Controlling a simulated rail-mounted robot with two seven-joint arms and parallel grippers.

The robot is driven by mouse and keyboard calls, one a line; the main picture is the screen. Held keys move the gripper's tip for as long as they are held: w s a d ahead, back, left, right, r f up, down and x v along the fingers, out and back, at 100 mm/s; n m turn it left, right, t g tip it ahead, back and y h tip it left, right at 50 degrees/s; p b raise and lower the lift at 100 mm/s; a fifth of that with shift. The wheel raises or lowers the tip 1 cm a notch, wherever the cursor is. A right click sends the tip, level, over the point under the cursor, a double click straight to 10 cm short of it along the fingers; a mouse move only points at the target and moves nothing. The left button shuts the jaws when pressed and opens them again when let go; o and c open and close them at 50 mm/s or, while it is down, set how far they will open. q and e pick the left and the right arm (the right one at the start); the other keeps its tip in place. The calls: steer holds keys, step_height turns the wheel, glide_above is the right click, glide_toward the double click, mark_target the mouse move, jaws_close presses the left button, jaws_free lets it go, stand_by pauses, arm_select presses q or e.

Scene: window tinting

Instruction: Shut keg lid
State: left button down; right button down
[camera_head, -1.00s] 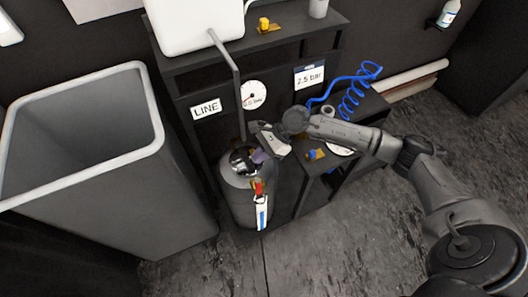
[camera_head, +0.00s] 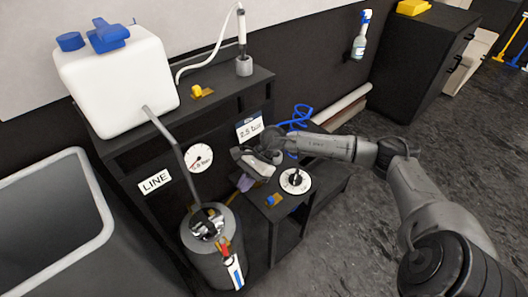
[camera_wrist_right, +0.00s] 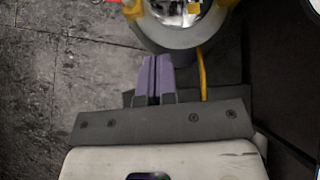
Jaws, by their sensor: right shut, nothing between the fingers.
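The grey keg (camera_head: 208,263) stands upright on the floor in front of the dark bench. Its top holds a shiny metal lid with dark parts (camera_head: 206,223); I cannot tell whether the lid is fully seated. A red-and-yellow part and a white-blue tag (camera_head: 235,272) hang on the keg's side. My right gripper (camera_head: 243,183) is above and to the right of the keg top, apart from it. In the right wrist view its purple fingers (camera_wrist_right: 155,75) are together and empty, beside the keg's rim (camera_wrist_right: 180,38); the lid (camera_wrist_right: 185,10) is cut off there. My left gripper is not in view.
A large open grey bin (camera_head: 95,245) stands left of the keg. The bench (camera_head: 125,165) carries a white tank (camera_head: 120,85). A grey pipe (camera_head: 172,140) runs down toward the keg top. A round dial (camera_head: 295,181) and a blue-yellow valve (camera_head: 273,199) sit right of the keg.

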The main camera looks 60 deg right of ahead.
steer(key=s+p+v, duration=0.1)
steer(key=p+v, duration=0.1)
steer(key=v, duration=0.8)
steer(key=w+a+r+m+t+p, duration=0.2)
steer(key=a+m+t+p, duration=0.2)
steer(key=a+m+t, duration=0.55)
steer(key=w+a+r+m+t+p, duration=0.2)
steer(key=a+m+t+p, duration=0.15)
steer(key=a+m, duration=0.6)
steer(key=s+a+f+m+g+h+p, duration=0.2)
steer(key=s+m+g+h+p, duration=0.3)
steer(key=s+m, duration=0.9)
steer(key=s+a+f+m+g+h+p, duration=0.3)
steer(key=s+m+g, duration=0.4)
steer(key=s+m, duration=0.7)
step_height(320, 180, up, 37)
steer(key=w+d+m+h+p, duration=0.1)
steer(key=w+m+p, duration=0.15)
steer(key=p, duration=3.45)
step_height(320, 180, down, 64)
steer(key=b, duration=6.4)
steer(key=shift+f, duration=0.25)
